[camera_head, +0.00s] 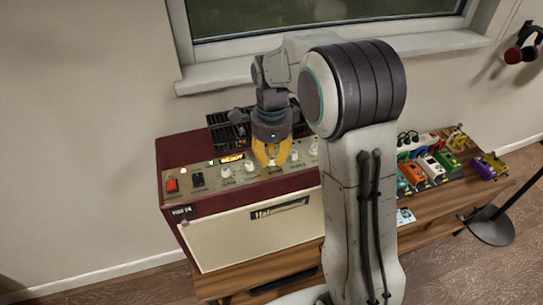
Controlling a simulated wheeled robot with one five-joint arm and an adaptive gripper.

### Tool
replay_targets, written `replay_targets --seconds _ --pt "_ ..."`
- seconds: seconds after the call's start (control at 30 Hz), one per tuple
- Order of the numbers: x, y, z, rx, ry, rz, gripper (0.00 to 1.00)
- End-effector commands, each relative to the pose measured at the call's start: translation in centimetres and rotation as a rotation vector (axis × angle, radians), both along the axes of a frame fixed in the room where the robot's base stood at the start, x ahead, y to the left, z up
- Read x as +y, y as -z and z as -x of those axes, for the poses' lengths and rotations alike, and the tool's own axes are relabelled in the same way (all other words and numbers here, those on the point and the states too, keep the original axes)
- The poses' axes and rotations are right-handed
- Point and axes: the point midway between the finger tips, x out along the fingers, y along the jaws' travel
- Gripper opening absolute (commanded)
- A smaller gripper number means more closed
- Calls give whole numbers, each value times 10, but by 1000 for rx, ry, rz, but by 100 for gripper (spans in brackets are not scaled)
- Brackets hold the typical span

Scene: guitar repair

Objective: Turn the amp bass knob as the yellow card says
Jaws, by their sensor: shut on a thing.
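The amp (255,222) is dark red with a cream front and stands on a wooden bench below the window. White knobs run along its top panel, including one (226,171) left of my gripper, another (249,166) beside it, and one (294,154) to the right. My gripper (271,161) points down at this row with its yellow fingers shut on a knob, which they mostly hide. The small panel lettering is too blurred to confirm that this is the bass knob. I cannot make out a yellow card in this view.
A red switch (172,186) and a black switch (198,179) sit at the panel's left end. Several coloured pedals, including a green one (447,161), stand right of the amp on the wooden bench (262,270). A window sill is behind. Headphones (522,47) hang at upper right.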

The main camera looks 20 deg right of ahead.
Motion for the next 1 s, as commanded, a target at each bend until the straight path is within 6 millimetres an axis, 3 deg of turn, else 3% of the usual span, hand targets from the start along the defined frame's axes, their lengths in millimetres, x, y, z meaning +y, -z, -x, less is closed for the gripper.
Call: replay_targets --seconds 0.13,0.17,0.43,0.77,1.0 --pt "0 2 2 8 0 0 0" --pt "0 2 2 8 0 0 21" --pt "0 1 1 3 -1 0 44" --pt "0 -4 0 0 -1 0 44" --pt "0 -34 0 -3 -1 0 44"
